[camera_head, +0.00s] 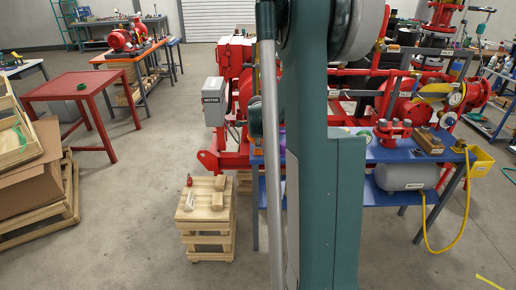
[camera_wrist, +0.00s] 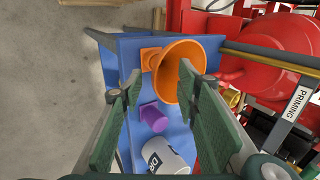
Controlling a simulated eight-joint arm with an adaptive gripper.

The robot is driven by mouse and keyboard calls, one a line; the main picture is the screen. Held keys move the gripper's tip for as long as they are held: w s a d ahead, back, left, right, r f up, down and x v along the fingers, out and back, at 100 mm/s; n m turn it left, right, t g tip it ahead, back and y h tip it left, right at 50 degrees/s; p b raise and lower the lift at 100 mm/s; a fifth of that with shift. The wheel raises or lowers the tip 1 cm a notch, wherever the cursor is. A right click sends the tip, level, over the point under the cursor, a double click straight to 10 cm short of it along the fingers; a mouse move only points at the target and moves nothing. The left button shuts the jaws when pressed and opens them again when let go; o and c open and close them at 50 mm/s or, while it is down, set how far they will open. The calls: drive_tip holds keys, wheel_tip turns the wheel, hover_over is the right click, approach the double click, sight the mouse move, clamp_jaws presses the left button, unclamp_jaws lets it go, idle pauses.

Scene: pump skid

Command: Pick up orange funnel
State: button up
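The orange funnel (camera_wrist: 174,60) sits on a blue surface (camera_wrist: 128,48) in the wrist view, its wide mouth turned toward the camera and to the right. My gripper (camera_wrist: 155,88) is open, its two green fingers spread wide with nothing between them in contact. The right finger's tip overlaps the funnel's lower right edge in the picture; I cannot tell whether it touches. In the head view my own arm blocks the middle of the picture, and the funnel does not show.
A purple cup-like object (camera_wrist: 153,116) and a white labelled container (camera_wrist: 165,156) stand near the funnel. Red pump piping (camera_wrist: 270,50) lies close on the right. In the head view, a blue table (camera_head: 395,152) holds several parts, with a grey tank (camera_head: 405,177) below.

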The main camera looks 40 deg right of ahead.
drive_tip(key=shift+b+x, duration=0.3)
drive_tip(key=shift+x, duration=1.25)
drive_tip(key=c, duration=0.9)
